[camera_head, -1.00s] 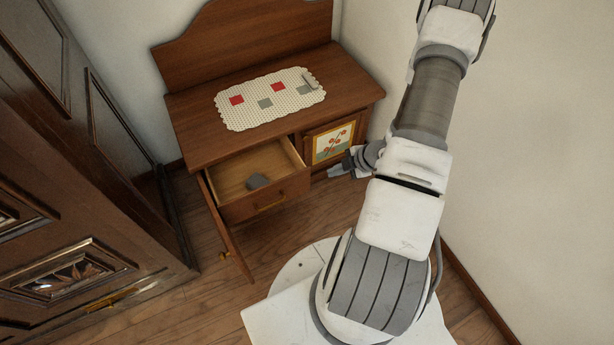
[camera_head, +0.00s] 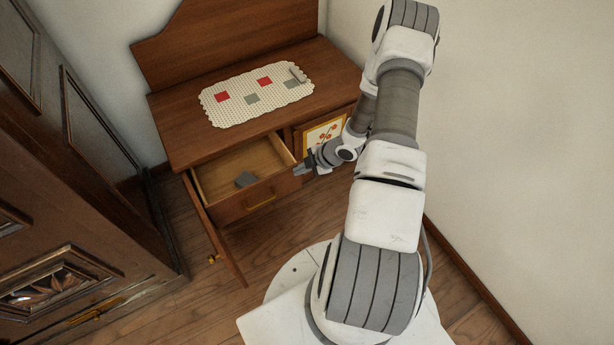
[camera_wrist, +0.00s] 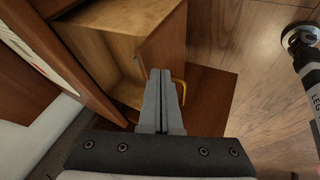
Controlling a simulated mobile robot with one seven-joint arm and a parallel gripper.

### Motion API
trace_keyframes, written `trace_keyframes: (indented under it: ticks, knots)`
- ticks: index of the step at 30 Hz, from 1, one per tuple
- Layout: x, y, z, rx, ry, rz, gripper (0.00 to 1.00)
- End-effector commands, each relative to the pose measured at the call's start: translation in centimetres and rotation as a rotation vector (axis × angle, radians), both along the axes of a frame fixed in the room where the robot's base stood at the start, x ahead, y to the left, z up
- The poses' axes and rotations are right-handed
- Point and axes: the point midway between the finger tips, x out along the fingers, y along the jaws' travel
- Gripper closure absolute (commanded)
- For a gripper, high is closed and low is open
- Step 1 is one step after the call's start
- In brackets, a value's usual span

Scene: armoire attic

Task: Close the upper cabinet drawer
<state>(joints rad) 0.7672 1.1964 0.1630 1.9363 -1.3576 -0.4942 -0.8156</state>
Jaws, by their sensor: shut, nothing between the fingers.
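The upper drawer (camera_head: 262,198) of the brown wooden cabinet (camera_head: 165,145) is pulled out, with its inside showing and a small grey object (camera_head: 245,179) lying in it. Its front carries a brass handle, also seen in the wrist view (camera_wrist: 181,90). My gripper (camera_head: 297,170) is shut and empty at the right end of the drawer front. In the wrist view the shut fingertips (camera_wrist: 161,72) overlap the drawer front (camera_wrist: 163,38). I cannot tell whether they touch it.
A lower cabinet door (camera_head: 218,240) stands open below the drawer. A patterned cloth (camera_head: 235,113) lies on the cabinet top. A large dark armoire (camera_head: 80,200) stands at the left, and a white wall (camera_head: 500,120) at the right.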

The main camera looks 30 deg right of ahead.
Motion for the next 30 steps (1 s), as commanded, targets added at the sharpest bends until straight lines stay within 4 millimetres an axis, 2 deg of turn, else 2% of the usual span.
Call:
trace_keyframes:
  ticks: [13, 16, 20, 30]
  knots:
    - [0.6, 0.0, 0.1, -0.001, -0.001, -0.001, 1.00]
    - [1.3, 0.0, 0.2, -0.001, -0.002, 0.001, 1.00]
    - [3.5, 0.0, 0.3, -0.001, -0.004, 0.003, 1.00]
    - [10.7, -0.1, 0.0, -0.004, -0.005, 0.003, 1.00]
